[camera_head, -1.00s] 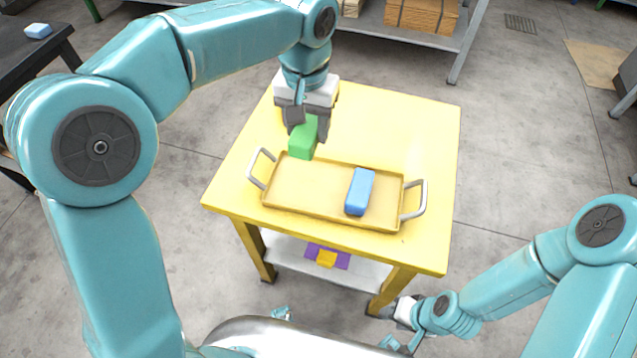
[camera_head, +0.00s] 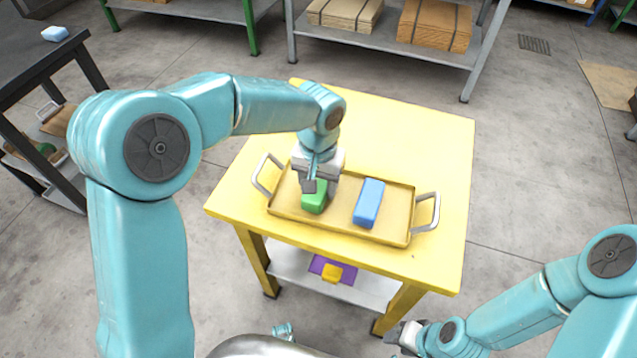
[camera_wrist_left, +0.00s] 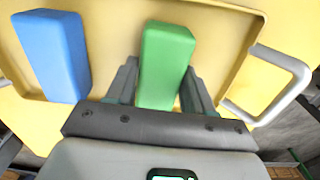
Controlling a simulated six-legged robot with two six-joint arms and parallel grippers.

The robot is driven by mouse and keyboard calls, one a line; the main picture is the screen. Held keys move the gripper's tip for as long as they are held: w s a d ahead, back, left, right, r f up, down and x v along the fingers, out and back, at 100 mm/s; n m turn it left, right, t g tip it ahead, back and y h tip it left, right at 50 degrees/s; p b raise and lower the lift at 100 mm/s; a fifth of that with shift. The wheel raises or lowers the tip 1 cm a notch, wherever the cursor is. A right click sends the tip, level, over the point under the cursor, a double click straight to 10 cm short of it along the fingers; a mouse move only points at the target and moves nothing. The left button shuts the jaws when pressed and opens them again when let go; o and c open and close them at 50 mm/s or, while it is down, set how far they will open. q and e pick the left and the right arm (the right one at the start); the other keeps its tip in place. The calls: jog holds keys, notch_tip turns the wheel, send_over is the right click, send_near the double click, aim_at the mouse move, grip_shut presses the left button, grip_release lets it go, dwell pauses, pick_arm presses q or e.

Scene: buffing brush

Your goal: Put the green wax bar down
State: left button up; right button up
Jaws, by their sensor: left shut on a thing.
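The green wax bar (camera_head: 314,199) is in my left gripper (camera_head: 313,188), over the left part of the yellow tray (camera_head: 340,222). In the left wrist view the green bar (camera_wrist_left: 164,62) sits between the two dark fingers of the left gripper (camera_wrist_left: 160,88), which is shut on it. The bar is low, inside the tray's outline; I cannot tell whether it touches the tray floor. A blue bar (camera_head: 369,203) lies in the tray to the right, apart from the green one. My right gripper (camera_head: 402,338) is low at the bottom, right of the table; its fingers are unclear.
The tray has grey handles at both ends and stands on a yellow table (camera_head: 405,125). The table top behind the tray is clear. A purple and yellow item (camera_head: 332,271) is on the lower shelf. A dark bench (camera_head: 40,60) with a light blue block stands at left.

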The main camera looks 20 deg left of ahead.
aim_at(319, 184)
pick_arm(q)
jog(key=shift+f, duration=0.1)
jog(key=o, duration=1.1)
jog(key=shift+o, duration=0.2)
jog(key=shift+w+r, duration=0.1)
jog(key=shift+r, duration=0.25)
notch_tip(319, 184, up, 12)
jog(key=p, duration=0.2)
jog(key=shift+f+p, duration=0.2)
jog(key=shift+p, duration=0.1)
